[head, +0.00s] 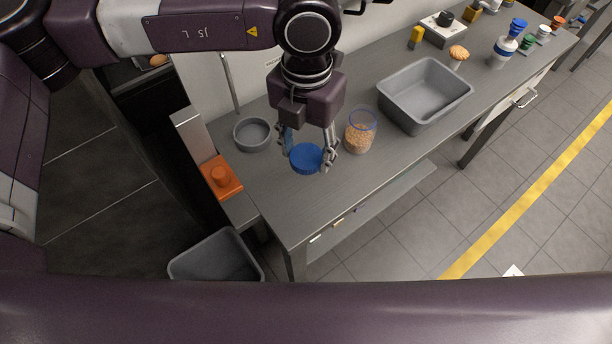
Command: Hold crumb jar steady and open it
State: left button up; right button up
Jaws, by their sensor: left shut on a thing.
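The crumb jar (360,132) stands upright on the grey table, clear-walled, with orange-yellow crumbs in its lower part. Its top is open, with no lid on it. My left gripper (308,151) points down just left of the jar. Its fingers are shut on a round blue lid (306,159), one on each side. The lid is apart from the jar; I cannot tell whether it touches the table. My right gripper is not in view.
A large grey tub (396,106) stands right of the jar. A small round grey pan (253,148) and an orange block with a knob (221,182) are at left. A grey bin (215,264) is below the table's left end.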

pick_arm(q)
jog(key=p, duration=0.2)
send_over(306, 190)
notch_tip(306, 190, down, 7)
jog(key=shift+d, duration=0.1)
notch_tip(306, 190, down, 4)
jog(key=shift+f+p, duration=0.1)
jog(key=shift+p, duration=0.3)
jog(key=shift+f+b, duration=0.25)
jog(key=shift+b, duration=0.15)
jog(key=o, duration=1.3)
jog(key=shift+r, duration=0.1)
